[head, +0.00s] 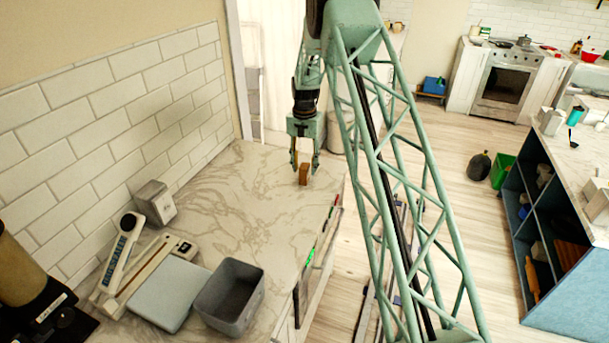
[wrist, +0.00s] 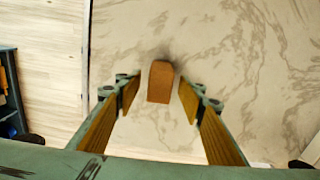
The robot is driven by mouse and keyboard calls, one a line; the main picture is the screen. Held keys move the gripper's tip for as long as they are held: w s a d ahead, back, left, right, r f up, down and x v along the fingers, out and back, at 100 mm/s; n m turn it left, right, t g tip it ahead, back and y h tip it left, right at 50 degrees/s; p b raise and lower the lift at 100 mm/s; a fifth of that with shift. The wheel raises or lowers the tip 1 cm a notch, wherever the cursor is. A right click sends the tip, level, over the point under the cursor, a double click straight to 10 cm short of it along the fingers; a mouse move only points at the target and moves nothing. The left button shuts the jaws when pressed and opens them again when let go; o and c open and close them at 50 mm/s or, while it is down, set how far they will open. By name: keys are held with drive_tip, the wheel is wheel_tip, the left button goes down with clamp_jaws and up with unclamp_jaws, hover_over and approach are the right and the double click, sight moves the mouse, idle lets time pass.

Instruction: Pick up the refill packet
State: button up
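The refill packet appears to be the small brown upright block (head: 303,174) near the far end of the marble counter. It also shows in the wrist view (wrist: 160,82), just past and between my fingertips. My gripper (head: 304,168) is open above the counter, fingers pointing down, with a finger on either side of the packet. In the wrist view, my gripper (wrist: 158,100) shows a gap between each yellow-padded finger and the packet. Whether the fingertips reach down level with the packet is hard to tell.
A grey open bin (head: 230,297), a flat scale (head: 168,293), a phone-like handset (head: 122,250) and a grey box (head: 155,202) stand at the near left of the counter (head: 250,205). A tiled wall bounds its left. The counter around the packet is clear.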

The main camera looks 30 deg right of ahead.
drive_tip(key=shift+c, duration=0.3)
drive_tip(key=c, duration=0.9)
drive_tip(key=shift+r, duration=0.1)
drive_tip(key=shift+r, duration=1.7)
drive_tip(key=s+a, duration=0.1)
drive_tip(key=s, duration=0.4)
drive_tip(key=s+a+r+b, duration=0.1)
drive_tip(key=s+a, duration=0.1)
drive_tip(key=s, duration=0.3)
drive_tip(key=s+a+b, duration=0.1)
drive_tip(key=s+a, duration=0.1)
drive_tip(key=s, duration=0.3)
drive_tip(key=shift+a+r, duration=0.15)
drive_tip(key=shift+r, duration=0.05)
